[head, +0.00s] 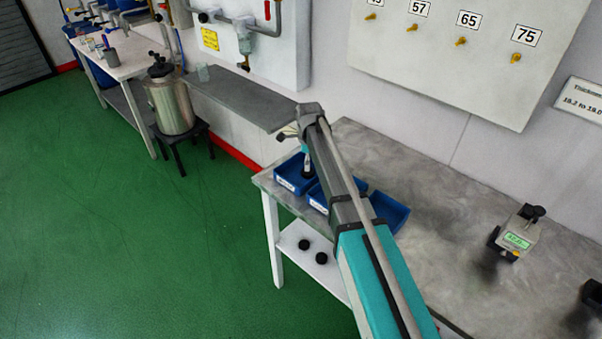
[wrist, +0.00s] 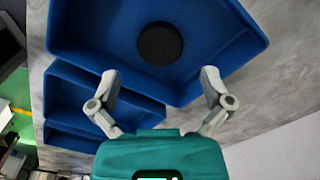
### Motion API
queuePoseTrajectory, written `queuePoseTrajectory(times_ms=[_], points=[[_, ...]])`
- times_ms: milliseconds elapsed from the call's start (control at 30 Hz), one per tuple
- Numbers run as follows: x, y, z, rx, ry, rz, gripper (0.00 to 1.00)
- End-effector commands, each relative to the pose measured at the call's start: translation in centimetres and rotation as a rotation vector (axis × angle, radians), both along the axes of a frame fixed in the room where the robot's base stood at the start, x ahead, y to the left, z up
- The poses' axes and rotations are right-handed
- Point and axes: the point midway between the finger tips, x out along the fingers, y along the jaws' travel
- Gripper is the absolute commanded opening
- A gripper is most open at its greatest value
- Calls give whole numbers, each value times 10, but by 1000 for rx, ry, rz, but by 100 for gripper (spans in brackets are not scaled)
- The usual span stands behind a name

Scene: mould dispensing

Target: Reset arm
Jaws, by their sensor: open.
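My gripper (wrist: 162,92) is open in the wrist view, its two grey fingers spread wide with nothing between them. Beyond the fingertips is a blue bin (wrist: 85,35) with a round black disc (wrist: 160,44) lying in it. The disc is apart from the fingers. In the head view my arm reaches over the bench, with its end above the left blue bin (head: 287,178). The fingers are small there and partly hidden by the arm.
More blue bins (head: 390,212) stand beside it on the grey bench (head: 450,225). A gauge with a green display (head: 517,240) is at the right. A grey shelf (head: 235,98) and a metal tank (head: 170,105) are beyond. Two black discs (head: 313,251) lie on the lower shelf.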

Motion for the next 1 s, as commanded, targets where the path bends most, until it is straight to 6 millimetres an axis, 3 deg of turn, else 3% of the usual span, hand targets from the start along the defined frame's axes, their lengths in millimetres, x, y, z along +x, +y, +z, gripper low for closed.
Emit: queuePoseTrajectory(times_ms=[667,867,1000], points=[[-1,-1,0,0,0,4,100],[-12,-15,0,0,0,65,100],[-30,-35,0,0,0,169,100]])
